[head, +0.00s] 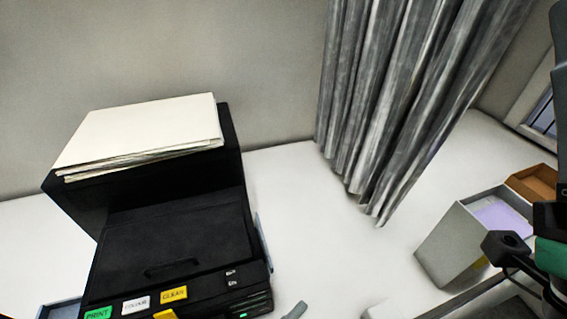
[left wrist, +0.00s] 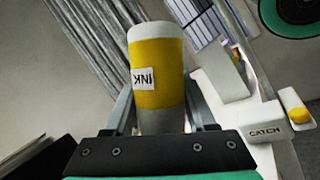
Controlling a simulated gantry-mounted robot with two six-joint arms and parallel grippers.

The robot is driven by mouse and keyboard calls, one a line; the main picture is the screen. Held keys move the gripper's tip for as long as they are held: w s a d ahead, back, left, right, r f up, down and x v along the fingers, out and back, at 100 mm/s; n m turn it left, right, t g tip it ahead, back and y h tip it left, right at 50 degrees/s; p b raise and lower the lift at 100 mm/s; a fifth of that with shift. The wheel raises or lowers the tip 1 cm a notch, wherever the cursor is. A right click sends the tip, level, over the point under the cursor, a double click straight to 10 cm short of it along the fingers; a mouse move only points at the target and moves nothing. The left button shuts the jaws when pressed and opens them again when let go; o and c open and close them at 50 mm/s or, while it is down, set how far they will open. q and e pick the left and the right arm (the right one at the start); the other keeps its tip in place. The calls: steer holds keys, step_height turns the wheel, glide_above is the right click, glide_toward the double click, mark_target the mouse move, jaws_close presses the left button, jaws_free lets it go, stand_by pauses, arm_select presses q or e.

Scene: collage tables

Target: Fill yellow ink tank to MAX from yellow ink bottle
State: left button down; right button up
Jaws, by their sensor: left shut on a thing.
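In the left wrist view, a cylindrical ink bottle (left wrist: 157,75) with a white top, a wide yellow band and an upside-down INK label stands between the fingers of my left gripper (left wrist: 163,125). The gripper is shut on its lower part. The black printer (head: 175,235) stands at the left in the head view. A thin pale-blue strip (head: 262,243) shows along its right side; I cannot tell whether it is an ink tank. No yellow tank or MAX mark can be made out. My right arm is at the right edge of the head view; its fingers cannot be made out.
A paper stack (head: 145,135) lies on the printer. Its front has PRINT, COLOUR and CLEAN labels. A grey curtain (head: 390,100) hangs behind the white table (head: 310,215). An open grey box (head: 447,245) stands at right. A white CATCH block (left wrist: 262,133) shows beside a yellow-banded item (left wrist: 295,108).

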arm_select(q)
steer(key=d+g, duration=0.1)
steer(key=d, duration=0.5)
steer(key=w+a+f+n+t+y, duration=0.2)
steer(key=w+t+y, duration=0.1)
steer(key=w+t, duration=0.1)
steer(key=s+a+r+n+t+y+p, duration=0.1)
steer(key=a+p, duration=0.5)
steer(key=a, duration=0.7)
steer(key=s+a+r+n+t+y+p, duration=0.2)
steer(key=a+y+p, duration=0.4)
steer(key=a, duration=0.8)
steer(key=shift+s+n+p, duration=0.2)
steer(key=shift+n+p, duration=0.15)
steer(key=shift+n, duration=0.35)
